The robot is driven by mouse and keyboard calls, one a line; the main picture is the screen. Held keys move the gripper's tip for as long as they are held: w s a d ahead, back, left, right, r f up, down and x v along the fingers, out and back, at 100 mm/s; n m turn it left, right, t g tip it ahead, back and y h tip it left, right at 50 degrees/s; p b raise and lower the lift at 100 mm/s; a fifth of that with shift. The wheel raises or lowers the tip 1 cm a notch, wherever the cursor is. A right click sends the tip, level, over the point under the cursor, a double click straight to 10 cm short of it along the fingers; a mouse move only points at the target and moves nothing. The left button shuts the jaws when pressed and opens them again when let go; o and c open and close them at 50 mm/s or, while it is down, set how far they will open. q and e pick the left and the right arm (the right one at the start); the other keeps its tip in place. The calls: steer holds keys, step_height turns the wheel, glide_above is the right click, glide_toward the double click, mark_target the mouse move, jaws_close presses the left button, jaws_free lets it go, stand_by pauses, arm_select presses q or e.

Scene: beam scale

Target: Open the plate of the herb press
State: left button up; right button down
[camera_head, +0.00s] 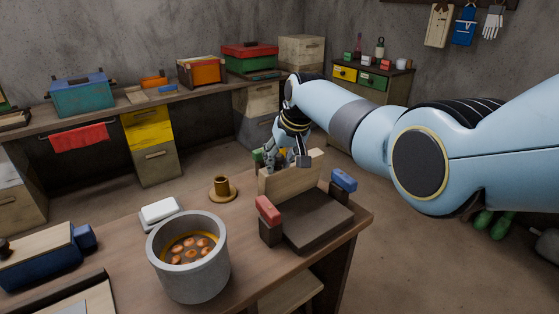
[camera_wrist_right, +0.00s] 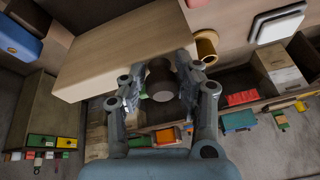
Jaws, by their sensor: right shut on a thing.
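The herb press stands at the right end of the table, with a dark base (camera_head: 318,222), a red block (camera_head: 268,210) at its left and a blue block (camera_head: 344,180) at its right. Its pale wooden plate (camera_head: 275,187) stands raised, close to upright, at the back of the base. My right gripper (camera_head: 272,158) is behind the plate's upper edge, partly hidden by it. In the right wrist view, my right gripper's fingers (camera_wrist_right: 160,88) are shut on a dark round knob (camera_wrist_right: 160,75) at the edge of the plate (camera_wrist_right: 120,48). My left gripper is not in view.
A grey pot (camera_head: 190,275) with orange pieces, a brass cup (camera_head: 221,188) and a white dish (camera_head: 162,211) stand left of the press. A blue box (camera_head: 40,262) is at the far left. My right arm spans the space above the press's right side.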

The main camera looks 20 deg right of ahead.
steer(key=shift+w+r, duration=0.3)
steer(key=shift+r, duration=0.05)
steer(key=c, duration=1.3)
jaws_free()
steer(key=shift+o, duration=0.2)
steer(key=shift+f, duration=0.15)
steer(key=shift+s, duration=0.1)
steer(key=v, duration=1.1)
steer(key=shift+s+r, duration=0.15)
steer(key=shift+r, duration=0.25)
